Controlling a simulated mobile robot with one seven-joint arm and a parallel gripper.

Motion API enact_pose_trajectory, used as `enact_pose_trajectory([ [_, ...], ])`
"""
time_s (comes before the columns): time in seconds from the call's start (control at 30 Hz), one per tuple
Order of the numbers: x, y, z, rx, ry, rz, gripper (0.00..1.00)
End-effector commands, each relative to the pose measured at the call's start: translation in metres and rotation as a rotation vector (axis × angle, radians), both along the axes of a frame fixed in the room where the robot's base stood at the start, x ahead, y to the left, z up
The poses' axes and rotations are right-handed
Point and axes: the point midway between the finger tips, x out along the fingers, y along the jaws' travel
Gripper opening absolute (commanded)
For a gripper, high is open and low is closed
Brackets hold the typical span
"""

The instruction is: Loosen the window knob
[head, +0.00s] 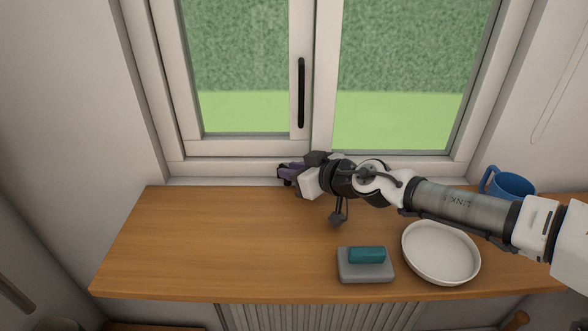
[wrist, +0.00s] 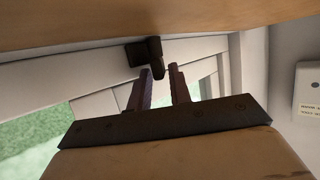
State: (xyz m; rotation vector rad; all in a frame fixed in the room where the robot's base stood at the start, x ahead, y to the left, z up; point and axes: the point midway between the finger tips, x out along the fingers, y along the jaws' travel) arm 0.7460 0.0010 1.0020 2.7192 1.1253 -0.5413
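In the wrist view, a small black knob (wrist: 143,52) sits on the white lower window frame. Its short projecting end lies close to the gap between my fingertips. My gripper (wrist: 159,69) has its two dark purple fingers apart, with a gap between them. I cannot tell whether either finger touches the knob. In the head view my gripper (head: 284,173) is at the bottom of the window frame, just above the back edge of the bench. The knob cannot be made out there. A long black handle (head: 301,93) stands upright on the middle window post.
The wooden bench top (head: 200,240) is clear at the left. A grey block with a teal top (head: 366,268), a white bowl (head: 440,252) and a blue mug (head: 512,185) stand at the right, the bowl near my forearm. A white label plate (wrist: 309,90) shows in the wrist view.

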Motion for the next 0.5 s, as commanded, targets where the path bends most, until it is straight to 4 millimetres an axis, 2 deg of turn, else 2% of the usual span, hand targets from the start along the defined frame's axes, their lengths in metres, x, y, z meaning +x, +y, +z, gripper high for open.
enact_pose_trajectory([
  [0.13, -0.0001, -0.0001, 0.0, 0.0, 0.0, 0.0, 0.2],
  [0.3, -0.0001, -0.0001, 0.0002, 0.0, 0.0, 0.0, 0.0],
  [0.5, 0.0005, -0.0005, 0.0009, 0.001, -0.001, 0.008, 0.0],
])
